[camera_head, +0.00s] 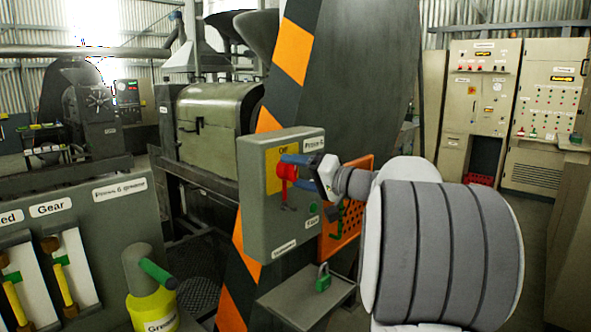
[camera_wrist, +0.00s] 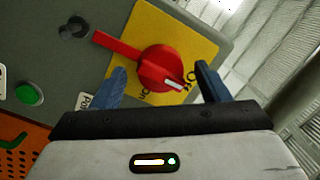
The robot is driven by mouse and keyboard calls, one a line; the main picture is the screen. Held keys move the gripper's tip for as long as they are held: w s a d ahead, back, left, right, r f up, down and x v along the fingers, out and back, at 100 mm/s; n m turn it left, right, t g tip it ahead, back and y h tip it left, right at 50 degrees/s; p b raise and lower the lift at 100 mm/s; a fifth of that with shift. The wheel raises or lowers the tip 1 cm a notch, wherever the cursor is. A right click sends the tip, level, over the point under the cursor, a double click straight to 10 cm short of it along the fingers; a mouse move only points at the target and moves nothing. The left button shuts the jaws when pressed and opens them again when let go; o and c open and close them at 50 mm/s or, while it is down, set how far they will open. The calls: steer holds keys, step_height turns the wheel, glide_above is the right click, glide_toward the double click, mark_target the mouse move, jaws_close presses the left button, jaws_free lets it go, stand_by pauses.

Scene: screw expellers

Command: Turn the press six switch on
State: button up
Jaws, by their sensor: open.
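The press six switch is a red rotary handle (camera_wrist: 158,68) on a yellow plate (camera_wrist: 205,45) marked with on and off words. In the head view the red switch (camera_head: 286,172) sits on the front of a grey control box (camera_head: 262,215) labelled "Press 6". My gripper (camera_wrist: 160,90) is open, with its blue fingers on either side of the round red knob. It also shows in the head view (camera_head: 290,173), right at the box front. I cannot tell whether the fingers touch the knob. The handle's long arm points up and left in the wrist view.
A green button (camera_wrist: 30,93) and a dark knob (camera_wrist: 73,28) are on the same box. A small shelf (camera_head: 305,297) with a green padlock (camera_head: 323,278) is below it. A striped post (camera_head: 292,50) stands behind. A yellow grease can (camera_head: 152,310) is at lower left.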

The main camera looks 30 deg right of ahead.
steer(key=shift+w+a, duration=0.15)
steer(key=shift+w, duration=0.1)
steer(key=c, duration=0.9)
steer(key=shift+c, duration=0.2)
